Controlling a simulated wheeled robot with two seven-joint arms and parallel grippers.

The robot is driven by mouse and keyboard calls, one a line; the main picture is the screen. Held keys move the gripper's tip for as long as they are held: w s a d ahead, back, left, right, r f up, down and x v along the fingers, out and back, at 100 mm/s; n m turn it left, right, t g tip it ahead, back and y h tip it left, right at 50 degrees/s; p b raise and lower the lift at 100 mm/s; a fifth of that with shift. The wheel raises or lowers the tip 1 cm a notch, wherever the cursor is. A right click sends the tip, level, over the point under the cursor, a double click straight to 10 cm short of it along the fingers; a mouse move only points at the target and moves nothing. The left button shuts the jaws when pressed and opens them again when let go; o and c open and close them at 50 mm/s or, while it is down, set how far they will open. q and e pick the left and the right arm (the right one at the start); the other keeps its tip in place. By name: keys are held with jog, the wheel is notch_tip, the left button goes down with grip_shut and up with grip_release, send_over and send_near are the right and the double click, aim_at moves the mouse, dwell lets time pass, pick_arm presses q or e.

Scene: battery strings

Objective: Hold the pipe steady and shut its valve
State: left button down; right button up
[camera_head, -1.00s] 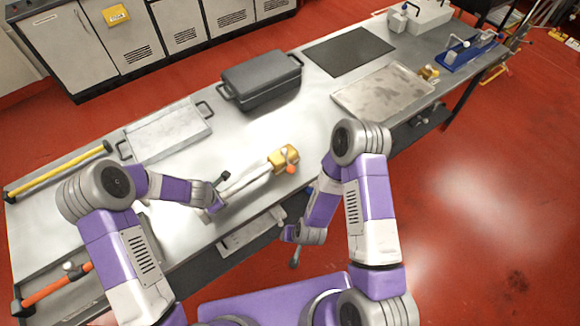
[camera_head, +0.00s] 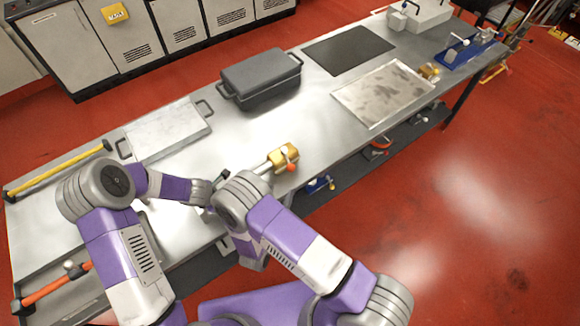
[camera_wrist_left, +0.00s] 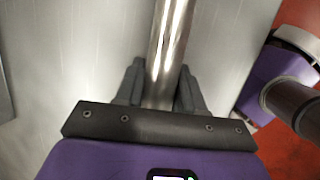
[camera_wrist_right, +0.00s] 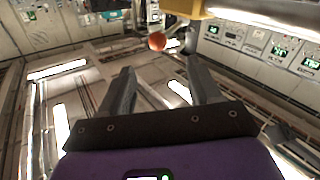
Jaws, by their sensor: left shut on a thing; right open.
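A silver pipe (camera_head: 261,168) lies over the near part of the workbench, with a yellow valve body (camera_head: 284,154) at its far end. An orange knob (camera_head: 292,168) sits on the valve's right side. My left gripper (camera_wrist_left: 160,70) is shut around the pipe (camera_wrist_left: 172,35), one finger on each side; in the head view my right arm partly covers this area. My right gripper (camera_wrist_right: 160,75) is open and empty. In the right wrist view the orange knob (camera_wrist_right: 157,41) is beyond the fingertips, apart from them, with part of the yellow valve body (camera_wrist_right: 183,7) above it.
A dark lidded box (camera_head: 262,80), a black mat (camera_head: 349,50) and a stained metal tray (camera_head: 383,92) stand further along the bench. A pale tray (camera_head: 168,130) and a yellow-handled bar (camera_head: 60,170) lie at the left. Bare bench surrounds the valve.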

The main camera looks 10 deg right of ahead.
aim_at(289, 171)
jog(key=x, duration=1.1)
jog(key=shift+d, duration=0.1)
jog(key=shift+c, duration=0.2)
jog(key=shift+d, duration=0.1)
grip_shut()
